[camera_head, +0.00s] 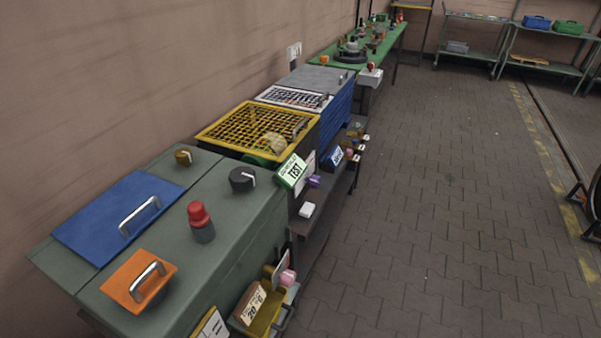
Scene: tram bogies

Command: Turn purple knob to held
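A small purple knob (314,181) shows near the middle of the camera_head view, on the front side of the row of benches. It is just right of a green-edged sign reading TEST (291,171), in front of a white card. The knob is small in the picture, and I cannot tell which way it points or read a "held" mark beside it. My gripper is not in view.
A grey-green cabinet (228,223) stands nearest, with a black knob (242,179), red-topped button (200,222), blue lid (118,214) and orange handled plate (138,280). A yellow mesh basket (222,133) stands behind it. The paved floor (430,220) to the right is clear.

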